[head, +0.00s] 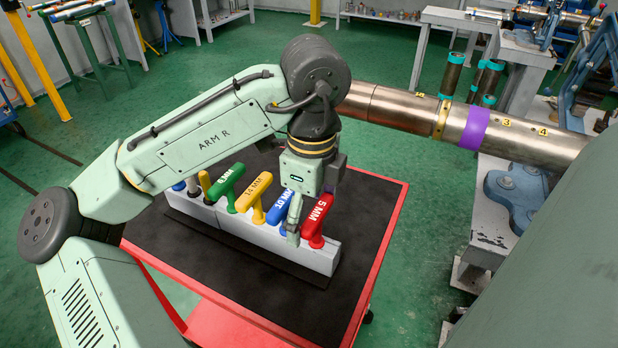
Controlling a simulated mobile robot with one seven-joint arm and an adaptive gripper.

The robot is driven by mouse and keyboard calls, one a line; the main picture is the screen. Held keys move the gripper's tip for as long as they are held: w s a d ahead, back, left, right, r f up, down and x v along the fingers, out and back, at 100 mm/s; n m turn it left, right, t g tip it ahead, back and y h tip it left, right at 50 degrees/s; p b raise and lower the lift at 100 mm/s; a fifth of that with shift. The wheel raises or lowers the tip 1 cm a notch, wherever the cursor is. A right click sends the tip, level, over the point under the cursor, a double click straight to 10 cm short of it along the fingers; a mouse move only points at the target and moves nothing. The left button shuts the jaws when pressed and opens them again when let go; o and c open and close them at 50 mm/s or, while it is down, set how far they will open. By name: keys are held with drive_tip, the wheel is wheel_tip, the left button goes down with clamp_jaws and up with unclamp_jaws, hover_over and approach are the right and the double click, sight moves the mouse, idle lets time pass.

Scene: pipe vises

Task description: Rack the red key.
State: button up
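The red key (317,217), a T-handle marked 5 MM, is at the right end of the pale grey rack (320,262). Its short stem meets the rack top; how deep it sits is hidden. My gripper (311,205) points down over this end of the rack. One finger shows just left of the red handle, between it and the blue key (278,209). The other finger is mostly hidden behind the red handle, so I cannot tell whether they grip it.
Yellow (255,196) and green (225,183) T-handles, with several more handles, stand left in the rack. The rack is on a red cart with a black mat (230,268), bare in front. A large steel pipe (400,107) runs behind, to the right.

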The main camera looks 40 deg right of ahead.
drive_tip(key=o, duration=0.5)
drive_tip(key=shift+c, duration=0.2)
wheel_tip(320, 180, up, 12)
drive_tip(key=shift+s, duration=0.15)
drive_tip(key=shift+d, duration=0.1)
idle(0.4)
